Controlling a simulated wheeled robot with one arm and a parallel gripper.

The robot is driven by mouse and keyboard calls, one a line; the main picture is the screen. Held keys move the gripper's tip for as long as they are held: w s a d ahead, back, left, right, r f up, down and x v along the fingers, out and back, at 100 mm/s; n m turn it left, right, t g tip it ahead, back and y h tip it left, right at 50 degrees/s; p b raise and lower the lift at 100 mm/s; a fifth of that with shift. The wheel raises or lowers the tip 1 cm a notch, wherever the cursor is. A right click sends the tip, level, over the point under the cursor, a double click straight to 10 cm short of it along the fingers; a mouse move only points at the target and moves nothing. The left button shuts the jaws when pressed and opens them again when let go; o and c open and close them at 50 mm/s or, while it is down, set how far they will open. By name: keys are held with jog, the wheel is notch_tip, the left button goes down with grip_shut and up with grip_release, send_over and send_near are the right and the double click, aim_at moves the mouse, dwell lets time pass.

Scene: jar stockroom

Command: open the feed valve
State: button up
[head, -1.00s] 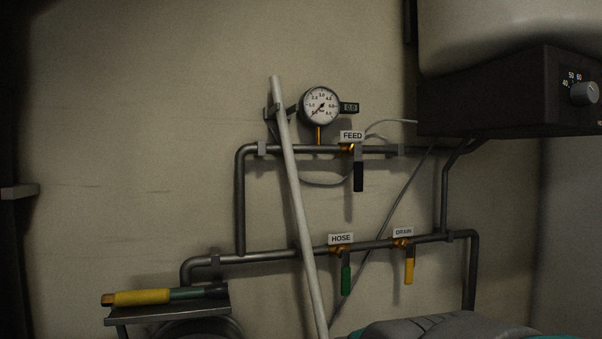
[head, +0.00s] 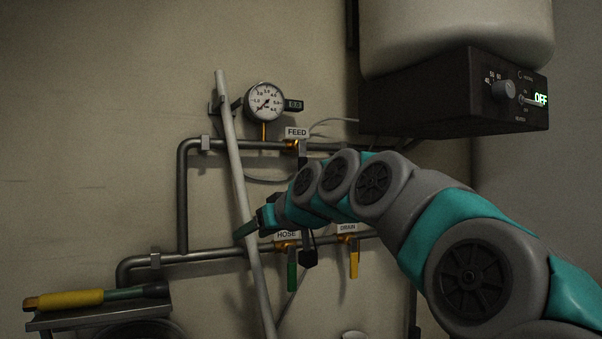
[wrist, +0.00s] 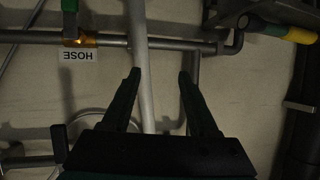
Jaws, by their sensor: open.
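The feed valve (head: 291,145) is a brass body on the upper grey pipe, below the FEED label (head: 297,132). The upper end of its dark lever shows; my arm hides the rest. A pale pole (head: 233,160) leans across the front of both pipes, left of the valve. My gripper (head: 251,222) is at the pole, below and left of the feed valve. In the wrist view my gripper (wrist: 160,73) is open with nothing clamped. The pole (wrist: 140,40) shows there close to the left finger; I cannot tell if it is between the fingers.
The hose valve's green lever (head: 292,277) and the drain valve's yellow lever (head: 354,264) hang from the lower pipe. A round gauge (head: 266,102) sits above. A dark heater box (head: 450,95) showing OFF is upper right. A shelf (head: 95,320) with a yellow-handled tool is lower left.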

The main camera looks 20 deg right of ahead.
jog(key=w+d+r+t+h, duration=0.1)
jog(key=w+d+r+t, duration=0.15)
jog(key=d+r, duration=0.45)
jog(key=m+t+h+b, duration=0.2)
jog(key=t, duration=0.1)
send_near(304, 164)
jog(key=w, duration=0.3)
jog(key=shift+w+a+r+p, duration=0.1)
jog(key=shift+w+p, duration=0.25)
jog(key=shift+w, duration=1.55)
jog(key=shift+w+a+p, duration=0.1)
jog(key=shift+w+p, duration=0.25)
jog(key=shift+w, duration=1.6)
jog(key=shift+d, duration=0.1)
grip_shut()
